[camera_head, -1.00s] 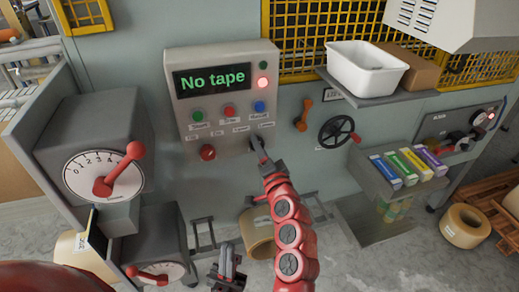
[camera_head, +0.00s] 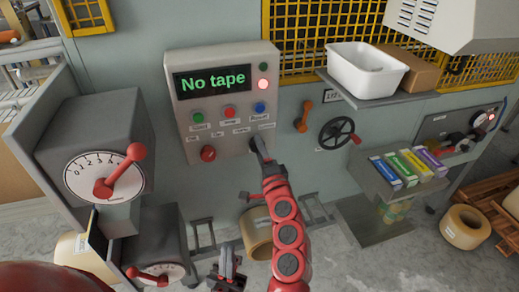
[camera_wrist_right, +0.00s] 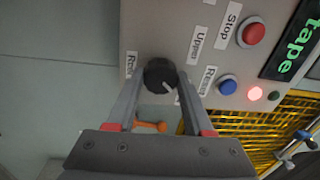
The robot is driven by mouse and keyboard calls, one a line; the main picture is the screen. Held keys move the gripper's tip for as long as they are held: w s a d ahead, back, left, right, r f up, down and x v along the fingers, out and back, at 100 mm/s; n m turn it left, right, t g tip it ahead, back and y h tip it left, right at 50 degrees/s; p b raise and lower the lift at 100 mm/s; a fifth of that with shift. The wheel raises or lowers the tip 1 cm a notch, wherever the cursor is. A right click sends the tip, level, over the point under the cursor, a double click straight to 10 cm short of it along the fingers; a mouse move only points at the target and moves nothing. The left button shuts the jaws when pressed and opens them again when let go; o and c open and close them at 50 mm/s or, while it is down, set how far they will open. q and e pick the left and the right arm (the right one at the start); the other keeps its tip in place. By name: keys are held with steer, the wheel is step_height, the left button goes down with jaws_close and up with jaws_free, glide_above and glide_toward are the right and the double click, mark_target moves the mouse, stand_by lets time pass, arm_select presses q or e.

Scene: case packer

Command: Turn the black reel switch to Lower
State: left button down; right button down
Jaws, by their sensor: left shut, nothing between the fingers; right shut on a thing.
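The black reel switch (camera_wrist_right: 160,75) is a round black knob at the lower right of the grey control panel (camera_head: 222,60). My right gripper (camera_head: 258,145) reaches it from below in the head view and hides most of it there. In the right wrist view, my right gripper (camera_wrist_right: 160,88) is shut on the knob, one finger on each side. The knob's white pointer mark slants to the lower right, away from the label reading Upper (camera_wrist_right: 194,45). The Lower label is not readable there. My left gripper (camera_head: 227,268) is shut and empty, low before the machine.
The panel display (camera_head: 212,80) reads "No tape", and a red lamp (camera_head: 263,84) is lit. A red knob (camera_head: 208,153) sits left of the switch. An orange lever (camera_head: 304,117) and a black handwheel (camera_head: 337,133) are to the right. A tape roll (camera_head: 257,232) stands below.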

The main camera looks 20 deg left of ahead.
steer(key=shift+c, duration=1.4)
jaws_free()
steer(key=p+v, duration=0.1)
steer(key=v, duration=1.6)
steer(key=shift+s, duration=0.2)
steer(key=shift+w+d+f, duration=0.1)
steer(key=shift+d, duration=0.15)
